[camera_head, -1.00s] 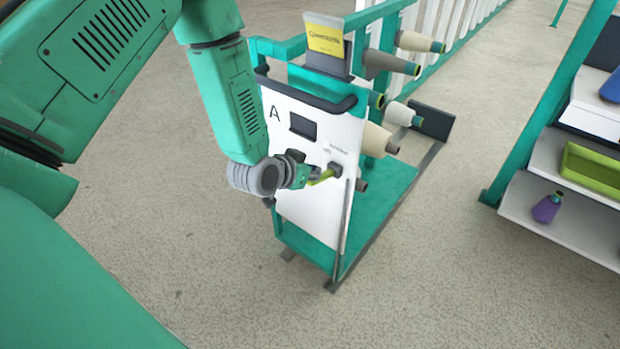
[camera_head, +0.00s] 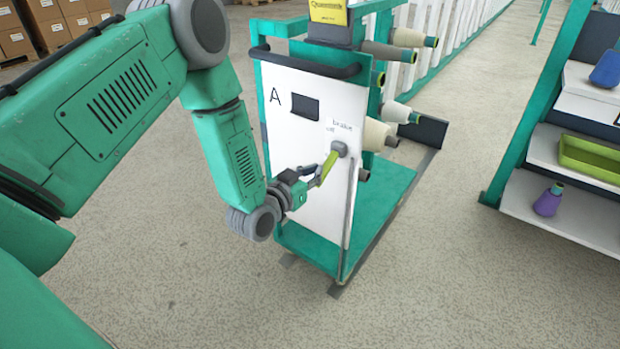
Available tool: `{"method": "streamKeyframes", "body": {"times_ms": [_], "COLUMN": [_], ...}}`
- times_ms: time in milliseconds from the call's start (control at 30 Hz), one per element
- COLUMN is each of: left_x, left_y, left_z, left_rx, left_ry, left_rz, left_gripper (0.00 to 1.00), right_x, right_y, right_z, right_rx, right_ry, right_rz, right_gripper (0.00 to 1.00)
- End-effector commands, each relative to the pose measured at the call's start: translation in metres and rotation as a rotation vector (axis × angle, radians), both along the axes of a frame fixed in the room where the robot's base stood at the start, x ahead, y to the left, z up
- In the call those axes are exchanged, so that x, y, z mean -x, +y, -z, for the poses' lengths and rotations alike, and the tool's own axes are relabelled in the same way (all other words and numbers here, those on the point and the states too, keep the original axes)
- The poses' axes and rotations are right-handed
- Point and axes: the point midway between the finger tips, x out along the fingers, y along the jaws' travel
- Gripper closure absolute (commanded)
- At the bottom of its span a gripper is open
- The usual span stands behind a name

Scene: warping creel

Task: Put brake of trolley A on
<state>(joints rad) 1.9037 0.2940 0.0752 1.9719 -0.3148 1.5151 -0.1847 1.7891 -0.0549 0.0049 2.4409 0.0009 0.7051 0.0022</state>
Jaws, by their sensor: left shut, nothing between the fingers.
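Trolley A (camera_head: 310,215) has a white front panel marked "A" and a green frame. Its yellow-green brake lever (camera_head: 330,166) is joined to a grey pivot (camera_head: 340,149) at the panel's right edge and slants down and to the left. Small lettering that seems to read "brake off" is beside the pivot. My left gripper (camera_head: 314,179) is shut and empty at the lower end of the lever, at its left side. I cannot tell whether it touches the lever. My right gripper is not in view.
Yarn cones (camera_head: 377,135) stick out from the trolley's right side. A dark handle bar (camera_head: 305,65) crosses its top. A shelf rack (camera_head: 565,212) with a green tray (camera_head: 590,160) and a purple cone (camera_head: 548,200) stands at the right. Cardboard boxes (camera_head: 55,25) are at the back left. The front floor is clear.

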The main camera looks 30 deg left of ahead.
Motion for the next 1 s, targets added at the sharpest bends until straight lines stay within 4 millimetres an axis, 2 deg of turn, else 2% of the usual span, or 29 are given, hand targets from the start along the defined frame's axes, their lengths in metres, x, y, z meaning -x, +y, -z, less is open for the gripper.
{"method": "streamKeyframes", "body": {"times_ms": [300, 1000], "left_x": [-0.006, -0.007], "left_y": [0.001, 0.003], "left_z": [0.019, 0.031], "left_rx": [0.001, -0.001], "left_ry": [0.003, 0.018], "left_rz": [0.000, -0.004], "left_gripper": [1.00, 1.00], "right_x": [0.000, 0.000], "right_y": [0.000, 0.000], "right_z": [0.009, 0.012], "right_rx": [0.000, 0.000], "right_ry": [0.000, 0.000], "right_rz": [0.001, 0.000], "right_gripper": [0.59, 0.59]}}
